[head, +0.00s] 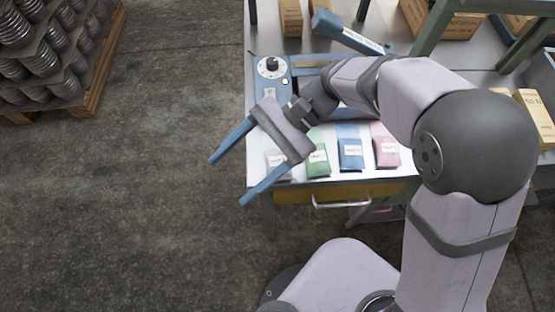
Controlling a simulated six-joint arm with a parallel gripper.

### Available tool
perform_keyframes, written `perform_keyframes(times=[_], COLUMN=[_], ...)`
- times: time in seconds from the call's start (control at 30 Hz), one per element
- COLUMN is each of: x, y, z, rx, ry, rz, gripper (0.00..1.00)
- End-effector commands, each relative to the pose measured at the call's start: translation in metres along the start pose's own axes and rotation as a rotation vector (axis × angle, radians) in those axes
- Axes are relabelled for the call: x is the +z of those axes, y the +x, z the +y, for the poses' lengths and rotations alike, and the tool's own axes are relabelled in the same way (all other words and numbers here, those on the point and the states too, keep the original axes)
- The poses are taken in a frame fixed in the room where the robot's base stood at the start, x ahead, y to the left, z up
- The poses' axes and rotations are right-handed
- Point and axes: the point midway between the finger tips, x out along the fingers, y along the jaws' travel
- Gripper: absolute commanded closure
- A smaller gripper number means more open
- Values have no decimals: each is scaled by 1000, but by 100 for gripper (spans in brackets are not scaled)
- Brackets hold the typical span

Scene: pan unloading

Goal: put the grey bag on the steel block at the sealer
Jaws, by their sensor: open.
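The grey bag (277,163) lies at the left end of a row of bags on the table's front part, partly hidden by my gripper. My gripper (228,181) is open and empty, with its two blue fingers spread. The fingertips point down-left in the picture, past the table's left edge and over the floor side. The blue sealer (271,69) with a dial stands behind the bags, its blue lever (350,33) raised. My arm crosses over part of the sealer, and I cannot make out the steel block.
A green bag (317,160), a blue bag (350,153) and a pink bag (385,150) lie right of the grey one. Cardboard boxes (291,18) stand behind, with a green frame (435,28) at right. A loaded pallet (95,90) is far left; the floor between is clear.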

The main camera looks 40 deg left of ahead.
Motion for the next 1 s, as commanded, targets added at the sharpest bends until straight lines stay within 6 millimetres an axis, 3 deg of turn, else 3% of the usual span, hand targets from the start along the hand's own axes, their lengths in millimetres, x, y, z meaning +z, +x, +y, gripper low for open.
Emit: perform_keyframes(times=[0.03, 0.1, 0.27, 0.37, 0.7, 0.83, 1.0], x=[17, 31, 37, 24, -44, -56, -59], y=[14, 27, 32, 17, -66, -83, -85], z=[3, 11, 26, 27, 8, 0, -6], rx=[70, 161, 349, 424, 633, 680, 683], ry=[-74, -167, -388, -491, -722, -785, -824], rz=[27, 83, 270, 397, 786, 861, 875], gripper=[31, 31, 31, 31, 31, 31, 31])
